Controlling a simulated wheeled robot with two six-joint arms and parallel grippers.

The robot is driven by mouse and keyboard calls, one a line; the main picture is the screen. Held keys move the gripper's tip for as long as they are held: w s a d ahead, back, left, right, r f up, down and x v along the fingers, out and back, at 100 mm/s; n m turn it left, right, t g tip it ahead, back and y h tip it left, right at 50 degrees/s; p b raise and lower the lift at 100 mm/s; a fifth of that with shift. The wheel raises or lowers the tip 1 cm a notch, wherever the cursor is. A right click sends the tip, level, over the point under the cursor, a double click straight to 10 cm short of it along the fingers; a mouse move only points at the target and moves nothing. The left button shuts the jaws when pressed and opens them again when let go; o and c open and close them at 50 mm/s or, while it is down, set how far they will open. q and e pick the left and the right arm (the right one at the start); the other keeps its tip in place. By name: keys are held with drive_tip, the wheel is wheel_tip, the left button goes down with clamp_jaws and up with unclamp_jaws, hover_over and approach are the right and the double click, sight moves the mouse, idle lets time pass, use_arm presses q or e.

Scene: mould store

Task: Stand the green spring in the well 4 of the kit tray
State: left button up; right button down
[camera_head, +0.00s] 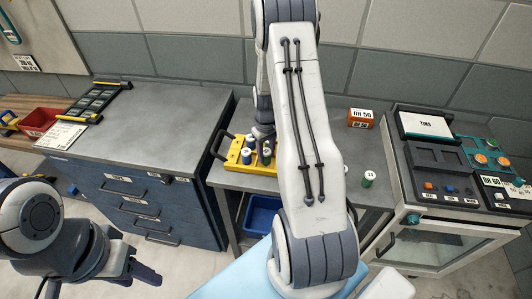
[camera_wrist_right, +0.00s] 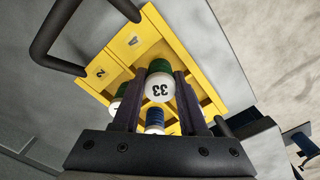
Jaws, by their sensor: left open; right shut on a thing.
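My right gripper (camera_wrist_right: 158,85) is shut on a green spring (camera_wrist_right: 160,67) with a white end marked 33. It holds the spring over the yellow kit tray (camera_wrist_right: 117,73), at the well beside the label 4 (camera_wrist_right: 134,40). I cannot tell whether its far end is inside the well. In the head view the tray (camera_head: 234,170) stands on the middle bench, and my right arm partly covers it. A blue piece (camera_wrist_right: 155,118) and another white-ended piece (camera_wrist_right: 115,104) show in the tray. My left gripper (camera_head: 140,272) is open and empty, low at the left.
Another green piece with a white top (camera_head: 368,178) stands on the bench right of my arm. An orange label box (camera_head: 360,119) sits behind it. A blue bin (camera_head: 262,214) is under the bench. A blue drawer cabinet (camera_head: 150,195) stands left and a machine (camera_head: 440,170) right.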

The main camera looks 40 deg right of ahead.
drive_tip(key=shift+f, duration=0.1)
drive_tip(key=shift+c, duration=1.8)
unclamp_jaws()
drive_tip(key=c, duration=0.4)
drive_tip(key=shift+o, duration=0.2)
drive_tip(key=shift+r, duration=0.25)
drive_tip(key=shift+r+p, duration=0.4)
drive_tip(key=shift+p, duration=0.15)
drive_tip(key=shift+r, duration=0.15)
